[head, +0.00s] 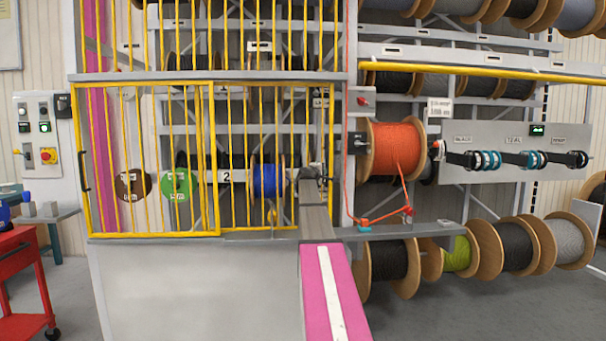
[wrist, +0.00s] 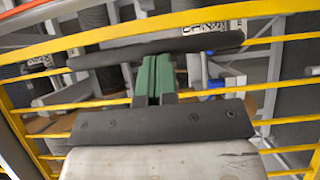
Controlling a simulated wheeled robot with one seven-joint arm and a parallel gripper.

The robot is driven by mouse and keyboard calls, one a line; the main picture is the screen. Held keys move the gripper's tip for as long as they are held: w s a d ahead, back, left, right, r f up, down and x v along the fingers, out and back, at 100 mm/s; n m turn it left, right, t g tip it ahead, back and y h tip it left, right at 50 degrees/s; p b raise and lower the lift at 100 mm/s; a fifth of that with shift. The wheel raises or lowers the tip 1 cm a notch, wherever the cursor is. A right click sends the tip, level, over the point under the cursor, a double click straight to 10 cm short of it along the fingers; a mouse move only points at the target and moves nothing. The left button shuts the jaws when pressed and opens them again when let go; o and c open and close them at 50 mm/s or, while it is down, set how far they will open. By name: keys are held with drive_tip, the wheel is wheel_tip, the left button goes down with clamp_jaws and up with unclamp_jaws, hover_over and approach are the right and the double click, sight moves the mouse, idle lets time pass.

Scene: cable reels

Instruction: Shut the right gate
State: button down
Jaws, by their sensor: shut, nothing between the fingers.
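The right gate (head: 238,160) is a yellow barred panel in the head view, beside the left gate (head: 150,237), with their upright frames overlapping near the middle. The right gate's right edge lies near a yellow upright, partly hidden by my arm; I cannot tell whether it is fully shut. My gripper (head: 314,172) is at that right edge, small and hard to make out. In the wrist view, my gripper's green fingertips (wrist: 155,72) are together and empty. They point at a dark bar (wrist: 155,48), apparently a handle, along a thick yellow rail. Contact is unclear.
Behind the bars hang brown, green and blue reels (head: 268,180). Right of the gates, an orange reel (head: 392,150) stands above a grey ledge (head: 430,230) with a red-and-blue part. A control box (head: 40,140) is at left, with a red cart (head: 25,285) below.

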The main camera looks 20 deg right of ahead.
drive_tip(key=s+d, duration=0.1)
drive_tip(key=d, duration=0.4)
drive_tip(key=shift+s+d, duration=0.35)
drive_tip(key=shift+d, duration=0.05)
